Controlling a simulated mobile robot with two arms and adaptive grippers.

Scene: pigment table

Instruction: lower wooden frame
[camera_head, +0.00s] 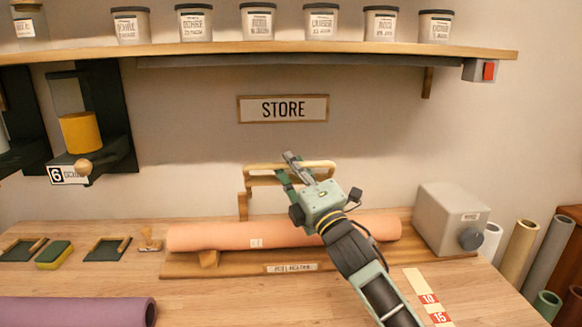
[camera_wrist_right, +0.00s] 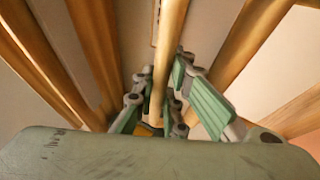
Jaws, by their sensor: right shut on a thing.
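The wooden frame (camera_head: 262,181) is a light-wood bar structure behind and above the salmon-coloured roll (camera_head: 215,236), with a post going down at its left end. My right gripper (camera_head: 290,167) reaches up from the lower right and is shut on a bar of the frame. In the right wrist view this wooden bar (camera_wrist_right: 160,88) runs between the green-padded fingers (camera_wrist_right: 162,85). My left gripper is not in view.
A grey box (camera_head: 452,215) with a dark knob stands right of the roll. A shelf with several jars (camera_head: 320,22) runs above, with a STORE sign (camera_head: 283,109) below it. A purple roll (camera_head: 75,311) lies front left. Dark pads and a sponge (camera_head: 54,255) lie left.

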